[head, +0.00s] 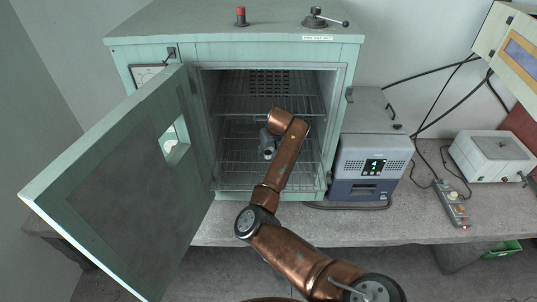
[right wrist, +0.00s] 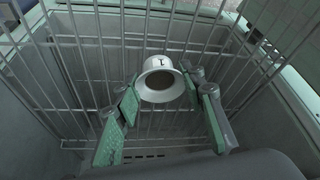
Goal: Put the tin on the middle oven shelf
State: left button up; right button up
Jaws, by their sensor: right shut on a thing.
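The oven (head: 230,30) stands with its door (head: 120,190) swung wide open to the left. Wire shelves show inside, with an upper shelf (head: 245,107) and a lower one (head: 236,157). My right arm reaches into the oven, and my right gripper (head: 268,146) is inside the chamber, mostly hidden by my wrist. In the right wrist view, the tin (right wrist: 159,80) is a pale, round, flanged thing with a dark mark. It sits at the fingertips of my right gripper (right wrist: 168,92), which is shut on it. Wire bars show behind it; I cannot tell whether it touches a shelf. My left gripper is not in view.
A grey-blue device with a display (head: 368,172) stands right of the oven, close to its opening. A white box (head: 492,155) and a switch strip (head: 452,203) lie farther right. The front of the concrete bench (head: 350,228) is mostly clear.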

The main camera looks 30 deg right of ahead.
jog(key=shift+f+p, duration=0.5)
jog(key=shift+f, duration=0.65)
jog(key=shift+f+b, duration=0.2)
jog(key=shift+b, duration=0.1)
jog(key=o, duration=1.1)
jog(key=shift+o, duration=0.2)
jog(key=shift+r, duration=0.15)
